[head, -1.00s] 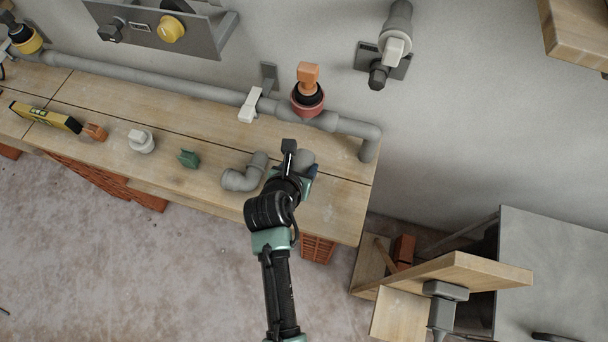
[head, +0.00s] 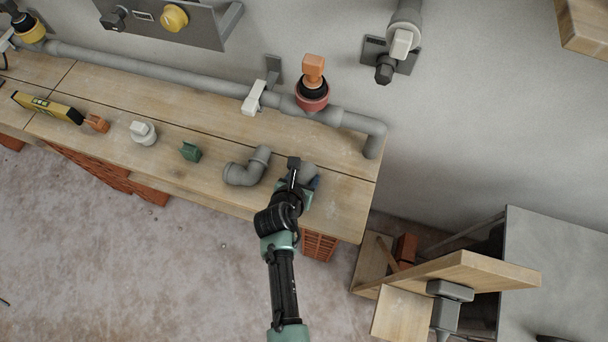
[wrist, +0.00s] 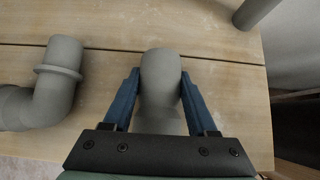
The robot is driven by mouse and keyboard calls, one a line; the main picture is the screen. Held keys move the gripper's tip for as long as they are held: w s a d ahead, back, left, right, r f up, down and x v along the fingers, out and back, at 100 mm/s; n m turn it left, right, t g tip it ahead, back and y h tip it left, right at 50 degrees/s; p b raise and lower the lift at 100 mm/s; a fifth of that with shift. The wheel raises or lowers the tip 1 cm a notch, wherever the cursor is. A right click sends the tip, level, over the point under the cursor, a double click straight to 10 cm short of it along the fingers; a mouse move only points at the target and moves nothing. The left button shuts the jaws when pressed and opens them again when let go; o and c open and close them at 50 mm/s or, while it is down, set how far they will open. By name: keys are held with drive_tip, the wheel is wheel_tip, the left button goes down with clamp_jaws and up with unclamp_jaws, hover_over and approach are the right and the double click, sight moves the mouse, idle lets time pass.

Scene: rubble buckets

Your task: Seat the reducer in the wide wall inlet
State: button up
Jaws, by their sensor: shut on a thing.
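A grey rounded pipe fitting (wrist: 161,75), which looks like the reducer, is between the blue fingers of my gripper (wrist: 160,100) in the wrist view. My gripper is shut on it, at the right end of the wooden bench. In the head view the fitting (head: 309,172) is partly hidden by my gripper (head: 311,185). I cannot tell if it still touches the bench. On the wall at upper right is a grey pipe fixture (head: 405,12) with a white handle and a dark downward end (head: 384,75). I cannot tell for sure which opening is the wide wall inlet.
A grey elbow (head: 245,170) lies left of my gripper; it also shows in the wrist view (wrist: 55,85). A grey pipe run (head: 170,72) lines the back of the bench (head: 225,188). A green piece (head: 190,151), white fitting (head: 143,133) and yellow level (head: 48,107) lie further left.

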drive_tip(key=shift+f, duration=0.2)
drive_tip(key=o, duration=1.4)
drive_tip(key=shift+f+b, duration=0.1)
drive_tip(key=shift+b, duration=0.2)
